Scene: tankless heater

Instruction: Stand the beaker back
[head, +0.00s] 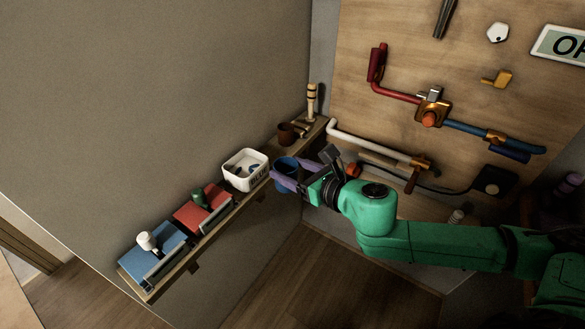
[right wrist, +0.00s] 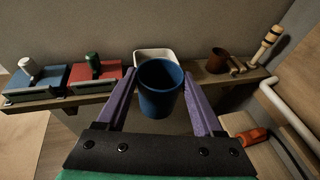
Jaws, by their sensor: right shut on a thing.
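My right gripper (head: 289,173) is shut on the beaker from the right. My left gripper is not in view.
The narrow shelf (head: 222,212) holds the white bin (head: 231,178), red (head: 190,215) and blue (head: 138,252) boxes with bottles, a brown cup (head: 286,135) and a wooden tool (head: 311,100). A white pipe (head: 360,143) and wooden pipe board (head: 390,60) stand right.

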